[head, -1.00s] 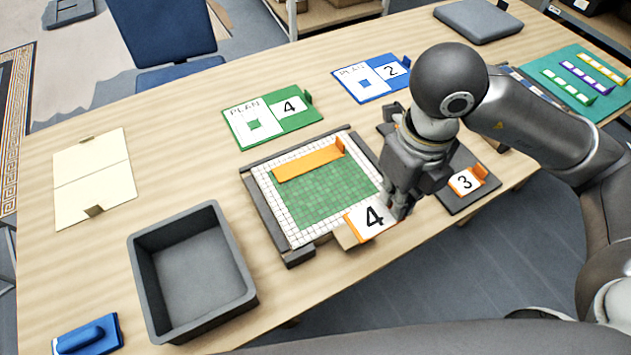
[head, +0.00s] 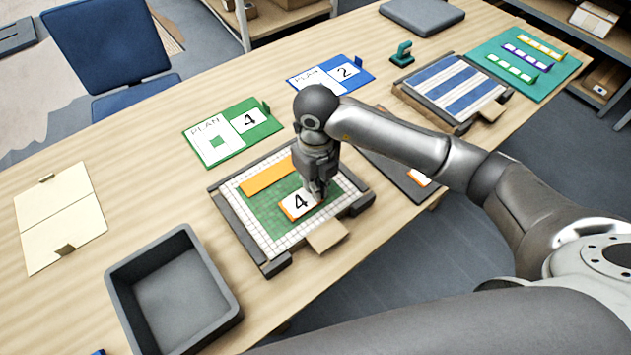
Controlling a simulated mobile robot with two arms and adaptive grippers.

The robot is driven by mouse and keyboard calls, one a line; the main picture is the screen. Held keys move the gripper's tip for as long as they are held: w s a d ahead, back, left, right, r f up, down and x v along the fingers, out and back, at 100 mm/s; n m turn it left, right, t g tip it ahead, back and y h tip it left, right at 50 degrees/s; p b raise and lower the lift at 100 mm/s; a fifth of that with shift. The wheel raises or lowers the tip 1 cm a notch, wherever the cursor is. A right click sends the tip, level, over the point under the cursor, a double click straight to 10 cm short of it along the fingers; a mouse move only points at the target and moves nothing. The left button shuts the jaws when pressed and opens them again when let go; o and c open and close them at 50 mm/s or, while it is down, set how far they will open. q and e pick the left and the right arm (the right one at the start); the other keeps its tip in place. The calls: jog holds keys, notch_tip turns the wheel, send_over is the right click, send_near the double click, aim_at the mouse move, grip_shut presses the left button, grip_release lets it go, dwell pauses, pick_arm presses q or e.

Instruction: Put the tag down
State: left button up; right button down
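The tag (head: 298,204) is a white card with a black "4" and an orange edge. It is over the green field of the mosaic panel (head: 263,227) in the middle of the table. My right gripper (head: 317,197) reaches from above and is shut on the tag's right side. I cannot tell whether the tag touches the tiles. An orange strip (head: 266,176) lies at the panel's far side. A green plan card (head: 212,143) marked "4" stands just behind the panel. My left gripper is not in view.
A dark grey bin (head: 172,288) stands to the left of the panel. A dark tray (head: 391,172) with an orange-edged piece (head: 419,178) is partly hidden under my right arm. A blue plan card (head: 330,73) and a blue-striped panel (head: 450,88) are farther back.

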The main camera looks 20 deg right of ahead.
jog(key=shift+f, duration=0.25)
jog(key=shift+f, duration=0.1)
jog(key=shift+f, duration=0.15)
jog(key=c, duration=1.6)
grip_release()
jog(key=shift+c, duration=0.2)
